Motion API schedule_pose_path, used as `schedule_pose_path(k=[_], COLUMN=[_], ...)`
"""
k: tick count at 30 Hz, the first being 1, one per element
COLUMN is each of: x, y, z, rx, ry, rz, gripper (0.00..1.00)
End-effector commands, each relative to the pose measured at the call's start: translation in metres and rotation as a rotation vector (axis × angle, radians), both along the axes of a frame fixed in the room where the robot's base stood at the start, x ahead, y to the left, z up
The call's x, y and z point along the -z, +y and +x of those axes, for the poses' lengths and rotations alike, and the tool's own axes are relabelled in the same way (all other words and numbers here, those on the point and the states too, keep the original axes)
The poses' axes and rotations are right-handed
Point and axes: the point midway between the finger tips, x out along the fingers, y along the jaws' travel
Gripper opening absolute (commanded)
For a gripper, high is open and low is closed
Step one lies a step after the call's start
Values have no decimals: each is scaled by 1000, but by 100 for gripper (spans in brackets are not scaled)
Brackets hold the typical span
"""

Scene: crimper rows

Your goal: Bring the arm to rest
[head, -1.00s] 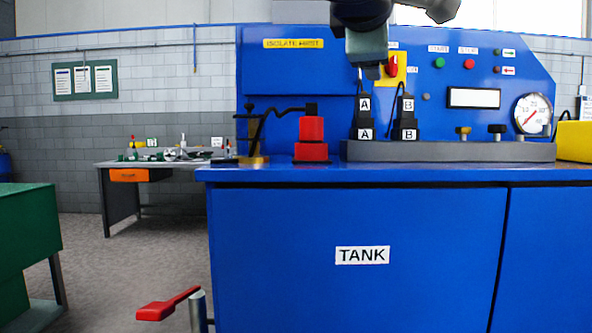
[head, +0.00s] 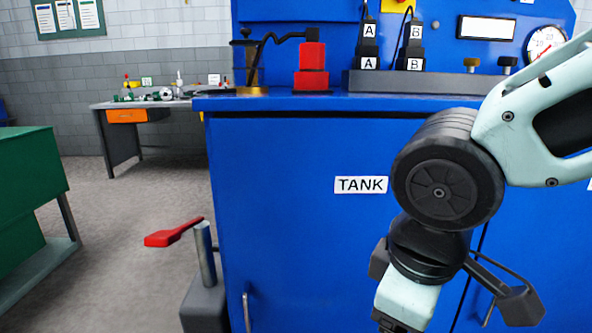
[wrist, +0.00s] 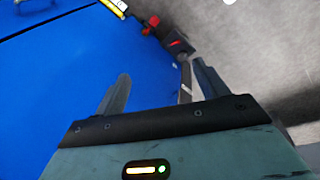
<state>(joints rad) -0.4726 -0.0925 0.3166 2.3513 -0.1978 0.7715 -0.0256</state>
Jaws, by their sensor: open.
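My arm (head: 447,180) is folded in front of the blue cabinet (head: 290,240) at the right of the head view. Its wrist hangs down near the bottom edge, and the fingertips are out of that frame. In the wrist view my gripper (wrist: 162,82) has its two fingers spread apart with nothing held between them. The blue cabinet front fills the left of that view and the grey floor (wrist: 265,70) shows at the right.
A red-handled lever (head: 175,233) on a grey post stands left of the cabinet. On the bench top are a red block stack (head: 311,68) and connectors marked A (head: 369,45) and B (head: 410,45). A green bench (head: 25,190) stands at the left; floor between is clear.

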Motion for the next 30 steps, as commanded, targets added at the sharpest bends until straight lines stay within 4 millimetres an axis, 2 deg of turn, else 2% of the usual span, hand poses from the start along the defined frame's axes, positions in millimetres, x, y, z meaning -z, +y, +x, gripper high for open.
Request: schedule_pose_path(k=[1,3,7,9,17,30], x=[15,31,56,34,-21,-157], y=[-6,-11,-22,-19,-19,-19], z=[-16,-37,-72,-71,-71,-71], rx=[54,129,277,281,276,276], ry=[50,110,203,202,200,201], rz=[22,57,110,117,115,114], gripper=[73,73,73,73,73,73])
